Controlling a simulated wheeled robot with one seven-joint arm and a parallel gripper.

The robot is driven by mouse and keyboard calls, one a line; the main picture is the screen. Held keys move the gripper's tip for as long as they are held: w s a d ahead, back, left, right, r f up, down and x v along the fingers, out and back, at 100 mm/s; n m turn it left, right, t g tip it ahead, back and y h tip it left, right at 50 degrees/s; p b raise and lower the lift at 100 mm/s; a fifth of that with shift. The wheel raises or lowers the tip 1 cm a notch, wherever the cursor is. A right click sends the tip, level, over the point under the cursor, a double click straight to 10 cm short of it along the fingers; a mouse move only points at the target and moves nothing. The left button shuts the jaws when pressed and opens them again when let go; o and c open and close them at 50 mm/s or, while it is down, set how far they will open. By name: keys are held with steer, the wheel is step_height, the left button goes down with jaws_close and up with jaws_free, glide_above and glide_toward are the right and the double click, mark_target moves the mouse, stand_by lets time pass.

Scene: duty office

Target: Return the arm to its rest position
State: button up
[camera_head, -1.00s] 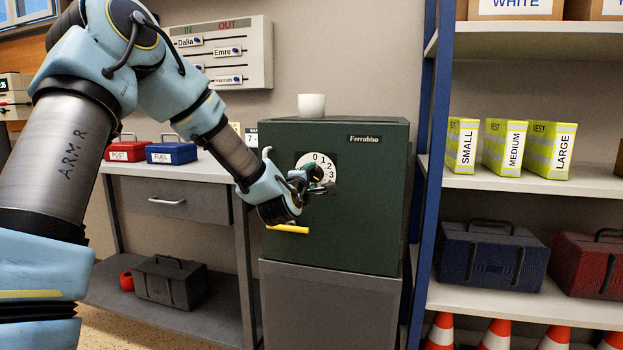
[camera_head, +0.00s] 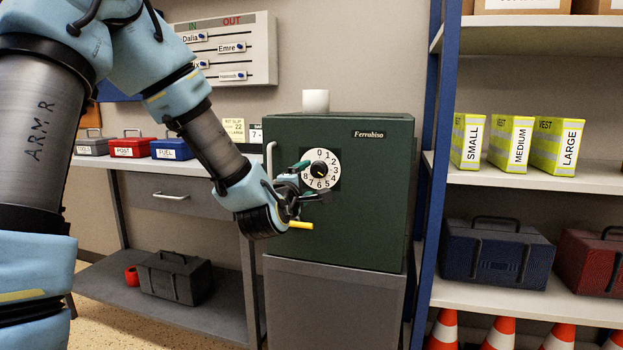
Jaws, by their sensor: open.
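My gripper (camera_head: 316,184) is at the end of my blue arm, in front of the left part of the green safe (camera_head: 365,235). Its jaws are open and nothing shows between them. A yellow bar (camera_head: 300,225) sticks out to the right below the gripper, on the safe's front; my wrist partly covers this area. A pale upright handle (camera_head: 270,158) shows at the safe's left edge. The safe's door looks shut.
A shelf unit with a blue post (camera_head: 430,200) stands close on the right. A board (camera_head: 230,48) hangs behind my arm.

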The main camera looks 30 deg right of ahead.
steer(key=shift+v, duration=1)
steer(key=a+f+m+g+y, duration=0.35)
steer(key=a+f, duration=0.35)
steer(key=a, duration=0.3)
steer(key=a+f+m+g+y, duration=0.2)
steer(key=a+f+m+y, duration=0.3)
steer(key=a, duration=0.6)
steer(key=s+a+f+m+g+y, duration=0.1)
steer(key=s+a+f+g+y, duration=0.15)
steer(key=s+a, duration=0.4)
steer(key=s+a+f+m+g+y, duration=0.1)
steer(key=s+a+m+g, duration=0.2)
steer(key=a, duration=0.6)
step_height(320, 180, up, 18)
steer(key=s+n+p, duration=0.1)
steer(key=p, duration=1.7)
steer(key=shift+s+a+g, duration=0.3)
steer(key=shift+s, duration=0.1)
